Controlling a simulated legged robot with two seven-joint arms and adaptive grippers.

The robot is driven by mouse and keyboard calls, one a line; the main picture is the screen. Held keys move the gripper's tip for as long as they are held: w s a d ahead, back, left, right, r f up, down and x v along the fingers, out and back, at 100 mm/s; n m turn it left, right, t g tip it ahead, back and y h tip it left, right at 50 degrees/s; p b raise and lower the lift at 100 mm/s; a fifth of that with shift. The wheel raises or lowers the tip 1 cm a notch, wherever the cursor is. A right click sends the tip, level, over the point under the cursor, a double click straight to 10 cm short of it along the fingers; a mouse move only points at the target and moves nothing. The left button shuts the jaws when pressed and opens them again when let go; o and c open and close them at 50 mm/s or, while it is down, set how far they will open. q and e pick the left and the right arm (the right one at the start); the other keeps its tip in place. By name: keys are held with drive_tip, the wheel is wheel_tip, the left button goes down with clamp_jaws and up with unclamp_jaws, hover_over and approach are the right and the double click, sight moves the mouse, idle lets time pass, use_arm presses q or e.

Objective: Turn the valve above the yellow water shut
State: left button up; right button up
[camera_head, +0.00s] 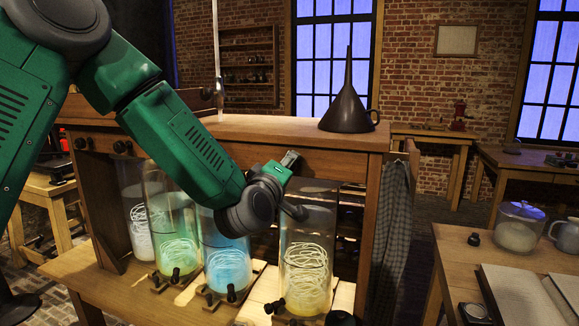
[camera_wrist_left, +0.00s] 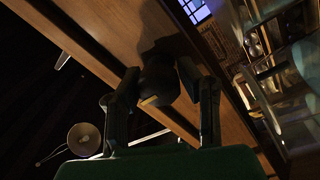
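The jar with pale yellow water (camera_head: 308,255) is the rightmost of the jars under the wooden beam in the head view. The valve above it is hidden behind my left gripper there. In the left wrist view a dark round knob (camera_wrist_left: 159,76), apparently this valve, sits on the wooden face between my fingers. My left gripper (camera_head: 294,185) is at the beam above the yellow jar, its fingers spread. In the left wrist view its fingers (camera_wrist_left: 160,68) stand on either side of the knob, close to it; contact is unclear. My right gripper is out of view.
A blue-water jar (camera_head: 228,265) and a greenish one (camera_head: 177,235) stand to the left. Other valves (camera_head: 122,147) sit on the beam's left part. A dark funnel (camera_head: 348,108) stands on top. A side table holds an open book (camera_head: 520,295) and a lidded jar (camera_head: 517,230).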

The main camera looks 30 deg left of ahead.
use_arm(q)
drive_tip(key=o, duration=0.3)
drive_tip(key=shift+f, duration=0.35)
drive_tip(key=shift+r, duration=0.1)
drive_tip(key=shift+a, duration=0.1)
drive_tip(key=shift+v, duration=3.65)
